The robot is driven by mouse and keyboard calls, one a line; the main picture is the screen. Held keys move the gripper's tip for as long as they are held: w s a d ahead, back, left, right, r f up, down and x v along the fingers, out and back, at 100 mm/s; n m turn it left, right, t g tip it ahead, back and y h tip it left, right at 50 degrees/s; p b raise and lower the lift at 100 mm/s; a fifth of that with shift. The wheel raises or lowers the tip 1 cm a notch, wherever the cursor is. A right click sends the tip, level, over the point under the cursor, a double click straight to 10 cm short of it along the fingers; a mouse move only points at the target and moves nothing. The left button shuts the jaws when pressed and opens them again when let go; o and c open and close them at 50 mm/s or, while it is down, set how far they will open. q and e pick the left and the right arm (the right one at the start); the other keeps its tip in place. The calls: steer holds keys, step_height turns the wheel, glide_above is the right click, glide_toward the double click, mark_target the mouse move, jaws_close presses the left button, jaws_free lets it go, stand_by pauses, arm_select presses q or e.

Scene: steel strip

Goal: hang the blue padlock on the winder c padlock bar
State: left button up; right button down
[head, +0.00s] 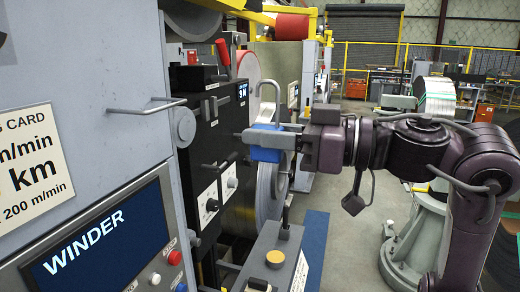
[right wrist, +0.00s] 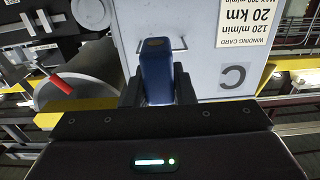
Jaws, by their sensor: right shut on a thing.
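My right gripper (head: 272,140) is shut on the blue padlock (head: 267,152), holding it in the air with its light grey shackle (head: 269,92) pointing up. The shackle looks open on one side. In the right wrist view the padlock (right wrist: 157,72) stands between the two dark fingers (right wrist: 157,92). A thin grey bar (head: 146,108) juts from the cabinet on the left; I take it as the padlock bar. It shows behind the padlock in the upside-down wrist view (right wrist: 180,47), near a C label (right wrist: 232,77). Padlock and bar are apart in the head view. My left gripper is not in view.
The grey winder cabinet (head: 95,65) with its WINDER screen (head: 95,240) fills the left. A black control panel (head: 205,150) with knobs stands beyond it, close to the padlock.

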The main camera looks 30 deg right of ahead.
steer(key=shift+s+r, duration=0.1)
steer(key=shift+s, duration=0.05)
stand_by(0.3)
steer(key=shift+w+a+r, duration=0.1)
steer(key=shift+w+a, duration=0.25)
steer(key=shift+w, duration=0.15)
steer(key=p+x, duration=0.8)
steer(key=x, duration=0.6)
steer(key=shift+w+a+p, duration=0.25)
steer(key=shift+a+p, duration=0.05)
steer(key=shift+p, duration=0.05)
stand_by(0.5)
steer(key=shift+f, duration=0.25)
steer(key=shift+f+b, duration=1)
steer(key=shift+f, duration=0.05)
steer(key=shift+f+b, duration=0.45)
steer(key=shift+f, duration=0.2)
